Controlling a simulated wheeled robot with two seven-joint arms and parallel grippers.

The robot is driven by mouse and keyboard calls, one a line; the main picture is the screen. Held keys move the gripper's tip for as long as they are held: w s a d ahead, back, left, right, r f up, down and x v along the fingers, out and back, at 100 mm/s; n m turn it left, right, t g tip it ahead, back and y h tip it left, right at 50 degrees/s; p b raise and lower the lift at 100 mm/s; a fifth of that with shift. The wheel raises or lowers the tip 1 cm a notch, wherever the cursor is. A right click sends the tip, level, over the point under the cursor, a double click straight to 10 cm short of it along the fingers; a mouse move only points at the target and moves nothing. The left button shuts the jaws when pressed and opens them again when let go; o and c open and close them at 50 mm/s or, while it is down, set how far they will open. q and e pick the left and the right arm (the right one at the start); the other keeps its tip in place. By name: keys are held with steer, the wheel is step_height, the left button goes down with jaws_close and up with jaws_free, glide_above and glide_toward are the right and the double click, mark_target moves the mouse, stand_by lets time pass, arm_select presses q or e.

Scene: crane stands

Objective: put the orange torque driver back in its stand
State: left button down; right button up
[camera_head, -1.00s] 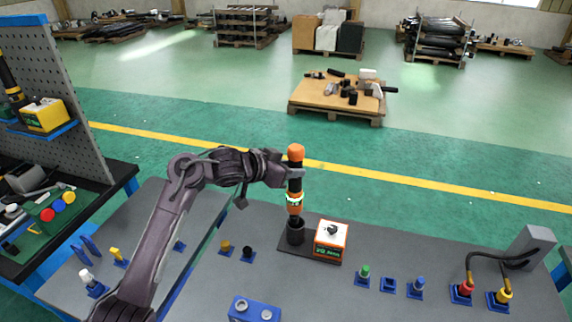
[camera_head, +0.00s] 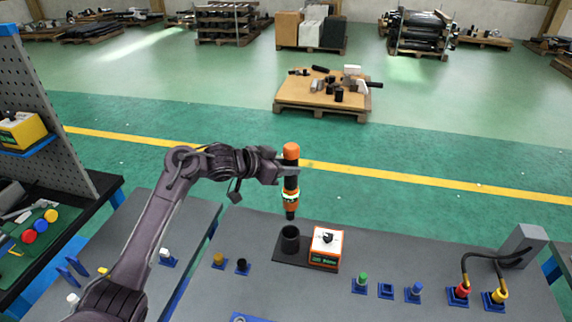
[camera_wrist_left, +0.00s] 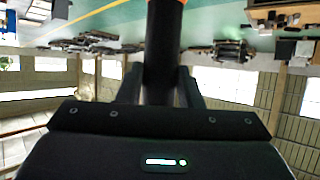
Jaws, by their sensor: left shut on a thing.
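The torque driver (camera_head: 291,182), orange and black, hangs upright in my left gripper (camera_head: 288,168). The gripper is shut around its black upper body, just below the orange top. The driver's narrow black tip shows just above the black cup of the stand (camera_head: 290,240), with a small gap in the picture; the cup's open mouth is visible. In the left wrist view the driver's dark shaft (camera_wrist_left: 162,50) stands between the two fingers of the gripper (camera_wrist_left: 160,88). My right gripper is not in view.
An orange-and-white box with a knob (camera_head: 326,246) sits on the stand's base, right of the cup. Green (camera_head: 362,281) and blue (camera_head: 416,291) plugs and red and yellow cabled connectors (camera_head: 462,292) stand further right. A pegboard bench (camera_head: 60,120) is on the left.

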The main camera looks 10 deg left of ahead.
mark_target(286, 183)
arm_select(q)
steer(key=shift+f+b, duration=0.35)
steer(key=shift+b, duration=0.1)
steer(key=shift+f+b, duration=0.85)
steer(key=shift+f, duration=0.65)
steer(key=shift+f+b, duration=0.4)
steer(key=shift+f, duration=0.45)
steer(key=shift+p, duration=0.65)
steer(key=shift+f, duration=0.1)
